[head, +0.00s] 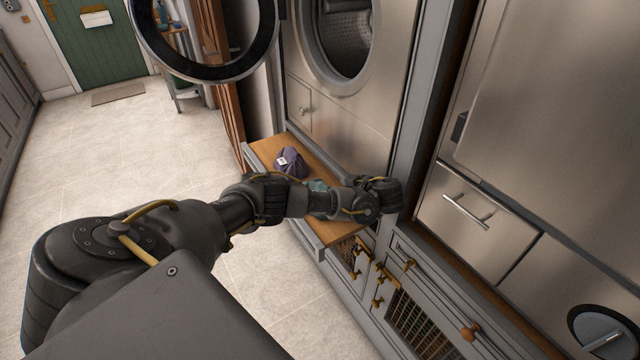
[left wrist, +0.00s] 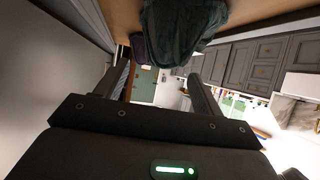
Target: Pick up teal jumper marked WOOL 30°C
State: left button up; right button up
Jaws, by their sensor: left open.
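A teal cloth item (head: 318,185), likely the jumper, lies on the wooden bench top, mostly hidden behind my left arm in the head view. In the left wrist view the dark teal cloth (left wrist: 183,28) is bunched at the top of the picture, beyond my fingertips. I cannot read any marking on it. My left gripper (left wrist: 160,73) is open with nothing between its fingers; the cloth is close but apart from them. In the head view the fingers are hidden behind the arm. My right gripper is not in view.
An open round washer door (head: 210,72) hangs above. Steel machine fronts stand behind.

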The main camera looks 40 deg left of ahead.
pick_arm(q)
jog(key=shift+s+x, duration=0.2)
jog(key=shift+x, duration=1.15)
jog(key=shift+s+x, duration=0.2)
jog(key=shift+x, duration=1.1)
jog(key=c, duration=1.4)
